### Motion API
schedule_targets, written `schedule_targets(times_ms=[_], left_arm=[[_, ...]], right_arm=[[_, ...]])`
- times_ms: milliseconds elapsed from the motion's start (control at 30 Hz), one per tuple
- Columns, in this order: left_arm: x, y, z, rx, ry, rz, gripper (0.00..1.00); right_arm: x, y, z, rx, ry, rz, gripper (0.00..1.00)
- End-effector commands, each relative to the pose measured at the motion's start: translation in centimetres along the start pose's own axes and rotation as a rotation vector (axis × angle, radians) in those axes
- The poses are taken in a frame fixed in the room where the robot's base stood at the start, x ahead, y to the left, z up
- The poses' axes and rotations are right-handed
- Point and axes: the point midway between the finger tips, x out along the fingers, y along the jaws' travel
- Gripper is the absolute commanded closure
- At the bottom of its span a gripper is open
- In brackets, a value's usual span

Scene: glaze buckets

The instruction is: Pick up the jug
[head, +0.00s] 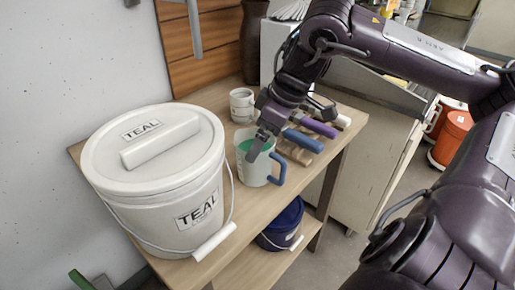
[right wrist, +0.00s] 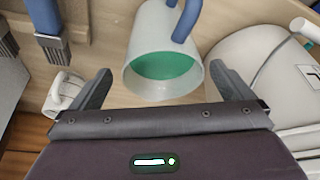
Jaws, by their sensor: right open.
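The jug (head: 257,172) is pale and translucent with a blue handle and teal liquid inside. It stands upright near the front edge of the wooden shelf top, handle to the right in the head view. My right gripper (head: 258,145) reaches down over the jug's mouth. In the right wrist view, the jug (right wrist: 142,55) lies ahead between the two spread fingers of my right gripper (right wrist: 160,72), which is open and empty. Whether a finger touches the jug cannot be told. My left gripper is not in view.
A large lidded TEAL bucket (head: 150,205) stands close left of the jug. Stacked white cups (head: 242,105) are behind it. Brushes with blue (head: 303,141) and purple (head: 318,127) handles lie to the right. A dark blue bucket (head: 282,225) sits on the lower shelf.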

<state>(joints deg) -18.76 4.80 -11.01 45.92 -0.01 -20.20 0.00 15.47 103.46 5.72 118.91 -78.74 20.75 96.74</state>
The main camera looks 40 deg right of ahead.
Motion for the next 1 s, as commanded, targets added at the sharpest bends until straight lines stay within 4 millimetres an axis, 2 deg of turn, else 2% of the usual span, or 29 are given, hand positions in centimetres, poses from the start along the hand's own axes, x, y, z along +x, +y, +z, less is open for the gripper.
schedule_targets(times_ms=[100, 233, 567, 1000], left_arm=[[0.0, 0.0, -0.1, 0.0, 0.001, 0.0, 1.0], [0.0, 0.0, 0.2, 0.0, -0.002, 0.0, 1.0], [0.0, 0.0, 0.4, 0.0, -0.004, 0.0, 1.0], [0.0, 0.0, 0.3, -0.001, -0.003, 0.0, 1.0]], right_arm=[[2.1, -0.4, 0.3, 0.0, -0.002, -0.005, 0.0], [3.4, -0.3, 0.2, 0.0, -0.002, -0.003, 0.0], [4.0, -0.3, 0.2, -0.001, 0.002, -0.001, 0.01], [3.9, -0.3, 0.2, -0.001, 0.001, -0.001, 0.59]])
